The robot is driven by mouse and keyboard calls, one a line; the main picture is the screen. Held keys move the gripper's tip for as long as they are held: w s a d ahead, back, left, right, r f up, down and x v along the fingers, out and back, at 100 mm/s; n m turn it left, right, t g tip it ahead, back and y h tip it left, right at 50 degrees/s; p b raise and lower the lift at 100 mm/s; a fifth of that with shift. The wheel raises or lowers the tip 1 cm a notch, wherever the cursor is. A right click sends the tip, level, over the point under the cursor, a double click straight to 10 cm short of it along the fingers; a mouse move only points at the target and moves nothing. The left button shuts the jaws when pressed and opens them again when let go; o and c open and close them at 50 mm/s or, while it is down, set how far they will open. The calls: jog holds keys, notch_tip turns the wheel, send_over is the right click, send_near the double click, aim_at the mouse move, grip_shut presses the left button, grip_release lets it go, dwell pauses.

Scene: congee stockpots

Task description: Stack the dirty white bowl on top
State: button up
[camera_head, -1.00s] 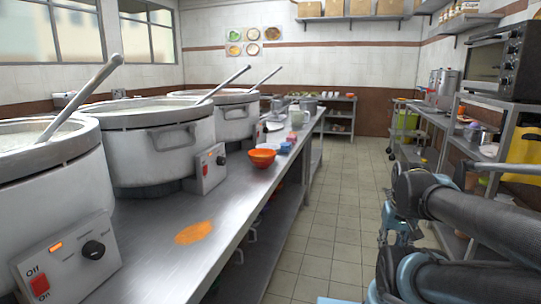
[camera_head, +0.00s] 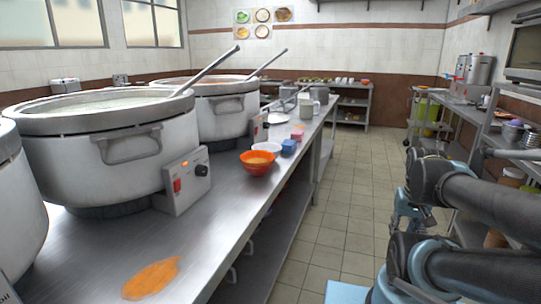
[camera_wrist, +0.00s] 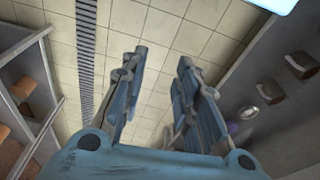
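A shallow white dish (camera_head: 267,147), likely the white bowl, sits on the steel counter just behind an orange bowl (camera_head: 258,164). The orange bowl partly hides it, and I cannot tell how dirty it is. The orange bowl has something pale orange inside. My gripper (camera_wrist: 160,85) is open and empty in the wrist view, with floor tiles showing between its fingers. In the head view my gripper (camera_head: 408,222) hangs over the aisle, right of the counter and well apart from the bowls.
Large stockpots (camera_head: 105,150) with ladles line the counter's left side. A blue cup (camera_head: 289,147), a pink item (camera_head: 297,135) and grey pots (camera_head: 306,108) stand beyond the bowls. An orange spill (camera_head: 152,280) lies in front. The tiled aisle (camera_head: 340,210) is clear; shelves (camera_head: 480,120) stand right.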

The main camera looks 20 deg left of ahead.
jog(key=shift+w+a, duration=0.1)
jog(key=shift+w, duration=0.1)
